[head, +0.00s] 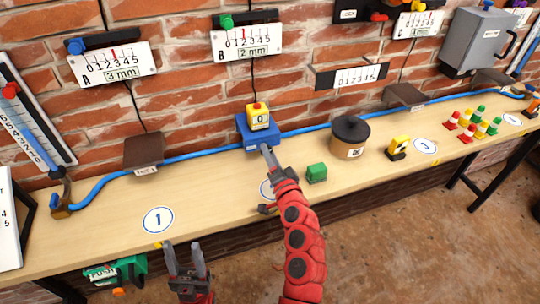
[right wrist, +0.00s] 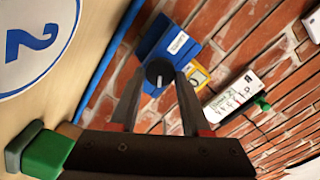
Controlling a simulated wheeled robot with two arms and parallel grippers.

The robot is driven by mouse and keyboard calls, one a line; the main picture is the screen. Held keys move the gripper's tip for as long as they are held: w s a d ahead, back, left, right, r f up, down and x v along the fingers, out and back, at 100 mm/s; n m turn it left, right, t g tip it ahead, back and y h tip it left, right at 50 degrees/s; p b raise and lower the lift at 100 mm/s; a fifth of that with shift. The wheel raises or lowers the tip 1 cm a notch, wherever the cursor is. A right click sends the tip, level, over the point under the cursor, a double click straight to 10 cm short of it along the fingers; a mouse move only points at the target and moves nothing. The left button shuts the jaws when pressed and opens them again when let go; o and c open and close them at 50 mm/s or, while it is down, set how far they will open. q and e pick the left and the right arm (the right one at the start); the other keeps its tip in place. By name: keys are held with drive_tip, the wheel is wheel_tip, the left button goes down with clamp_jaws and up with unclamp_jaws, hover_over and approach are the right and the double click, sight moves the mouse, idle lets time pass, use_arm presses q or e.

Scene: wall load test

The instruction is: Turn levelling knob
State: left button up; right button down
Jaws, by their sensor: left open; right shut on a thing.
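A blue box (head: 254,137) stands at the back of the bench against the brick wall, with a yellow device reading 0 (head: 258,116) on top. In the right wrist view a round black knob with a white mark (right wrist: 159,72) is on the blue box (right wrist: 168,45). My right gripper (head: 265,148) reaches the box's front, and in the right wrist view its fingers are shut on the knob, one on each side. The knob is hidden in the head view. My left gripper (head: 186,258) is open and empty, in front of the bench's edge.
A green block (head: 316,172) lies right of my right arm. A dark-lidded pot (head: 350,137) stands further right. A blue hose (head: 200,154) runs along the wall. Gauges A (head: 112,65) and B (head: 246,41) hang above. The bench around marker 1 (head: 158,220) is clear.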

drive_tip(key=shift+c, duration=2)
unclamp_jaws()
drive_tip(key=shift+s, duration=0.1)
drive_tip(key=b+v, duration=0.2)
drive_tip(key=v, duration=0.8)
drive_tip(key=shift+s+d+f, duration=0.1)
drive_tip(key=shift+s, duration=0.2)
drive_tip(key=p+v, duration=0.3)
drive_tip(key=v, duration=0.3)
drive_tip(key=shift+s+p, duration=0.3)
drive_tip(key=shift+p, duration=0.05)
drive_tip(key=shift+d, duration=0.1)
